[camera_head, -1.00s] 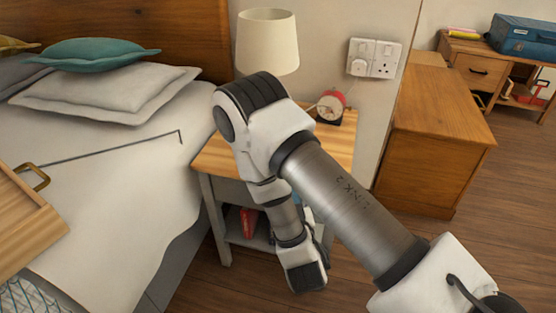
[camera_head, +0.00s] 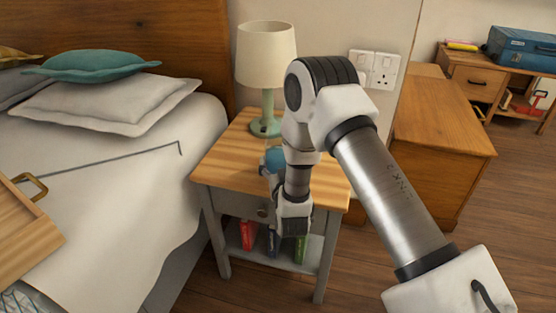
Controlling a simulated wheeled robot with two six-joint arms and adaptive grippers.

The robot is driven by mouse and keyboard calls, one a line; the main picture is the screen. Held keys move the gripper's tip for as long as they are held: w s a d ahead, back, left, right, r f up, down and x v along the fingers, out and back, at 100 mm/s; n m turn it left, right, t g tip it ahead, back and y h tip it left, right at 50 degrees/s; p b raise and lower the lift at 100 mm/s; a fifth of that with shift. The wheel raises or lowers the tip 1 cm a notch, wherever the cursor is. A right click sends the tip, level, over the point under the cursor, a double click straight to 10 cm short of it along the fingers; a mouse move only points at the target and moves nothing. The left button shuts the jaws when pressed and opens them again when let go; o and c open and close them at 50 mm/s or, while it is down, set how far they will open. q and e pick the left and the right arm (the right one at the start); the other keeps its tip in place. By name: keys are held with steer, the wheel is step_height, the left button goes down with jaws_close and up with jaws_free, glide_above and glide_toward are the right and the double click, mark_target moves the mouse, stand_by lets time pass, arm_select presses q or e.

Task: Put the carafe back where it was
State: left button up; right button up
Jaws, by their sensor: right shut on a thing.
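The carafe (camera_head: 274,158) shows as a small blue, rounded shape just left of my right arm, over the bedside table's top (camera_head: 225,160). My right gripper (camera_head: 268,170) is shut on it. The arm's wrist hides most of the gripper and part of the carafe. I cannot tell whether the carafe touches the tabletop. My left gripper is not in view.
A lamp (camera_head: 266,55) with a green base stands at the back of the bedside table. Books (camera_head: 248,235) stand on its lower shelf. The bed (camera_head: 110,190) is on the left, with a wooden tray (camera_head: 22,235). A wooden cabinet (camera_head: 440,130) stands right.

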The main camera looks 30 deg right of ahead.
steer(key=shift+x, duration=1)
steer(key=shift+f+b, duration=0.1)
steer(key=shift+b, duration=0.2)
steer(key=shift+f, duration=0.15)
steer(key=o, duration=1.7)
steer(key=shift+s, duration=0.1)
steer(key=shift+o, duration=0.2)
steer(key=shift+a, duration=0.1)
